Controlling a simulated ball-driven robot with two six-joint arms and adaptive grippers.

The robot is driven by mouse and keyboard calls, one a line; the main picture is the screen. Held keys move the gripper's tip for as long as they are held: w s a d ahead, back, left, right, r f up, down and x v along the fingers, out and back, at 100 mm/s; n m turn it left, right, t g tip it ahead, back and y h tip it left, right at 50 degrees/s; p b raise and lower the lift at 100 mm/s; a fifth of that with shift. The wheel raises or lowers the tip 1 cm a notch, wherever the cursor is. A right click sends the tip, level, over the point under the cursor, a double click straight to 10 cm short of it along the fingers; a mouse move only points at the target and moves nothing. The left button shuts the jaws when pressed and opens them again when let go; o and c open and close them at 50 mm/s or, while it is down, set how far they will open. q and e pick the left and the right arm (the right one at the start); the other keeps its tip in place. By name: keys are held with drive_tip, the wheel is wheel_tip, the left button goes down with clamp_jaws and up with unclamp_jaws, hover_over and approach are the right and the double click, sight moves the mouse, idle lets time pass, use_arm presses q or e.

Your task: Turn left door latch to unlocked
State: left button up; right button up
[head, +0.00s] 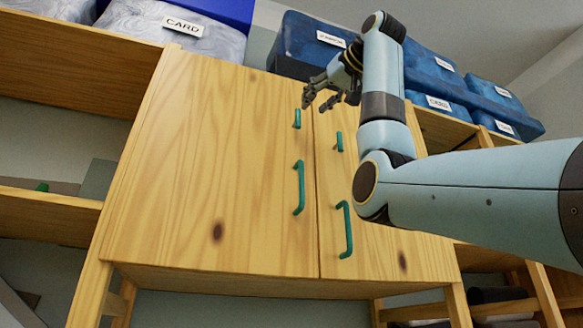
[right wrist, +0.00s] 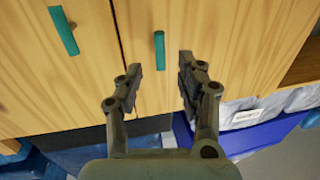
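A wooden cabinet has a left door (head: 215,160) and a right door (head: 375,235). The left door's latch (head: 297,118) is a short teal bar, upright near the door's inner edge. It also shows in the right wrist view (right wrist: 159,50), beyond the gap between the fingers. The right door's latch (head: 339,141) is a similar teal bar across the seam. My right gripper (head: 319,100) is open and empty, close to the left latch near the cabinet's top. I see no contact; the wrist view shows its spread fingers (right wrist: 161,68). My left gripper is out of view.
Longer teal handles (head: 299,188) (head: 346,230) stick out below the latches. My right arm crosses the right side.

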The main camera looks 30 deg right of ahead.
sight(300, 120)
drive_tip(key=w+p, duration=0.1)
drive_tip(key=w, duration=0.2)
drive_tip(key=w+p, duration=0.1)
drive_tip(key=shift+w+r+p, duration=0.15)
drive_tip(key=shift+r+p, duration=0.15)
drive_tip(key=shift+p, duration=0.05)
drive_tip(key=w+p, duration=0.1)
drive_tip(key=w, duration=0.3)
drive_tip(key=shift+w+d+f+p, duration=0.15)
drive_tip(key=shift+w+f+p, duration=0.05)
drive_tip(key=shift+w+p, duration=0.2)
drive_tip(key=shift+f, duration=0.1)
drive_tip(key=shift+c, duration=0.5)
drive_tip(key=c, duration=0.5)
drive_tip(key=shift+s+d, duration=0.1)
drive_tip(key=shift+d, duration=0.05)
clamp_jaws()
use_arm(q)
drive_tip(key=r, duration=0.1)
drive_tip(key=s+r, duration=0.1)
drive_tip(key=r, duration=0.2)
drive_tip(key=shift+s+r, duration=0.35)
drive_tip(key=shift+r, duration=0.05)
